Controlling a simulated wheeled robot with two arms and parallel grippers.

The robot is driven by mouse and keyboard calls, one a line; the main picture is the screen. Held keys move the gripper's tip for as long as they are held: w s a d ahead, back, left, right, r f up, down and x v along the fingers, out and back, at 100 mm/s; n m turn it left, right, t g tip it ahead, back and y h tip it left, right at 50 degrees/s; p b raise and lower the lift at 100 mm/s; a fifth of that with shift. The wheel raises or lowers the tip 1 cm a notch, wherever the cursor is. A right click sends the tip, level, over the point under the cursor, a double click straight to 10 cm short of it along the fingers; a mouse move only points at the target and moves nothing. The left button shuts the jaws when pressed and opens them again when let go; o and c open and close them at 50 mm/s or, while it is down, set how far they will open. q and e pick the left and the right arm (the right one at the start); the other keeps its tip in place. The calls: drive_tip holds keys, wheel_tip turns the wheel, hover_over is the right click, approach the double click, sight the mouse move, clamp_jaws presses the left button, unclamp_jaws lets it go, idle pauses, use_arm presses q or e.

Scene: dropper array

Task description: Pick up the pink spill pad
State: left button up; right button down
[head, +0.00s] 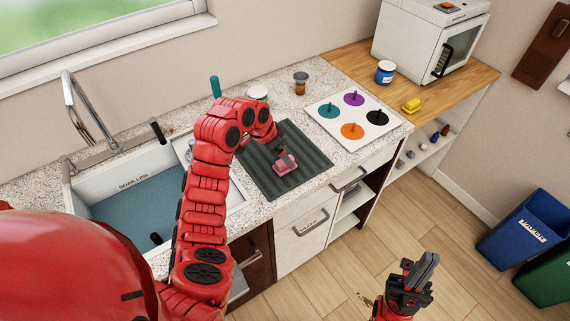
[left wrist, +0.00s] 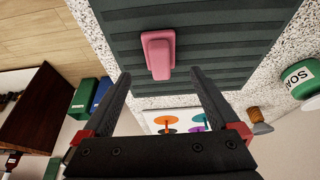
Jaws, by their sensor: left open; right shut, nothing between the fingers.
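The pink spill pad (head: 286,166) lies on the dark ribbed mat (head: 259,178) on the counter. It also shows in the left wrist view (left wrist: 158,52) as a small pink block with a raised top. My left gripper (left wrist: 160,76) is open, its two fingers spread to either side of the pad's line, with the pad just beyond the fingertips. In the head view the left gripper (head: 281,155) is above the mat at the pad, partly hidden by its own arm. My right gripper (head: 424,268) is shut and empty, over the floor at lower right.
The sink (head: 130,210) is left of the mat. A blue jar (head: 385,72) and yellow object (head: 411,106) are on the wooden top.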

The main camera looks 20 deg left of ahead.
use_arm(q)
drive_tip(key=shift+w+d+f+p, duration=0.15)
drive_tip(key=shift+f+p, duration=0.15)
drive_tip(key=shift+p, duration=0.1)
drive_tip(key=p+x, duration=0.1)
drive_tip(key=x, duration=0.2)
drive_tip(key=shift+p, duration=0.4)
drive_tip(key=shift+w+d+f, duration=0.1)
drive_tip(key=shift+w+f, duration=0.15)
drive_tip(key=shift+f, duration=0.4)
drive_tip(key=c, duration=1.4)
drive_tip(key=shift+c, duration=0.2)
